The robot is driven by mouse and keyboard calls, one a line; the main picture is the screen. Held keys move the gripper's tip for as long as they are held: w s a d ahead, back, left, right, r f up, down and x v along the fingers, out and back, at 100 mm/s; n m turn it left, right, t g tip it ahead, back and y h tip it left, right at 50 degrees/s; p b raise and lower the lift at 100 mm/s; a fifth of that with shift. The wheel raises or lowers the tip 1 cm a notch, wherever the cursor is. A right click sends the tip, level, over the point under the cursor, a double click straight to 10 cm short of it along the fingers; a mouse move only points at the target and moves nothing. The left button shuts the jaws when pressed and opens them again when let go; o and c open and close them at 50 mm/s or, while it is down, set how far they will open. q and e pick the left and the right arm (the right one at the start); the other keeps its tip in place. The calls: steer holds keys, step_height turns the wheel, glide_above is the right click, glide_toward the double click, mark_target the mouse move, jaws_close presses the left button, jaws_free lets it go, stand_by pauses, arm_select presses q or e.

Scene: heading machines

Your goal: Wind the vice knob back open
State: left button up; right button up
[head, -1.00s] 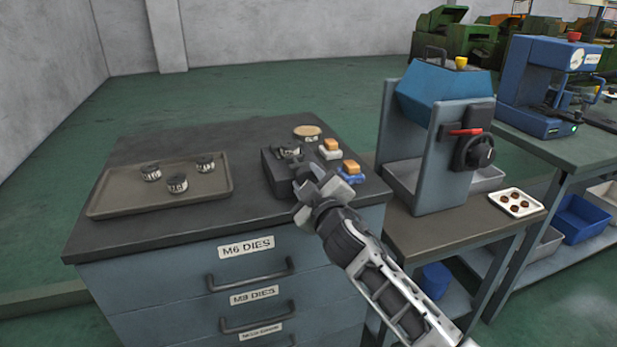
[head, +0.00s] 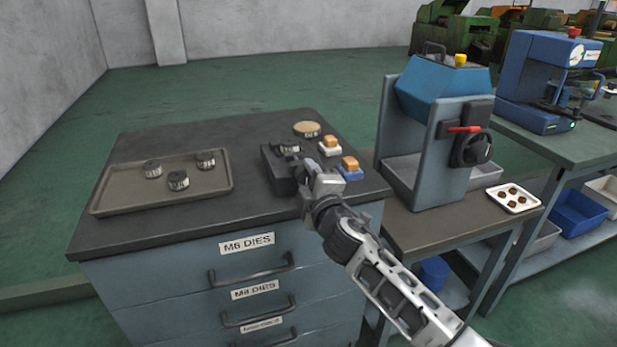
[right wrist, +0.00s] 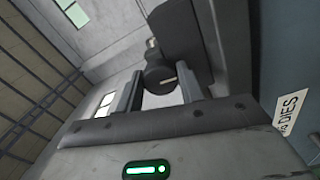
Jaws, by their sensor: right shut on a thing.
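The dark vice (head: 272,165) stands on the cabinet top, with a round metal die (head: 289,148) at its jaws. My right gripper (head: 312,178) is at the near side of the vice and covers the knob in the head view. In the right wrist view, the round dark knob (right wrist: 160,77) with a pale mark sits between the two fingers of my right gripper (right wrist: 158,88), which is shut on it. My left gripper is out of view.
A tray (head: 110,203) with several round dies lies at the left of the cabinet top (head: 240,190). White and blue blocks with orange tops (head: 350,165) and a round tan disc (head: 306,129) sit close to the vice. A blue-hooded machine (head: 440,92) stands to the right.

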steer(key=shift+f, duration=0.1)
steer(key=o, duration=1)
steer(key=v, duration=1.6)
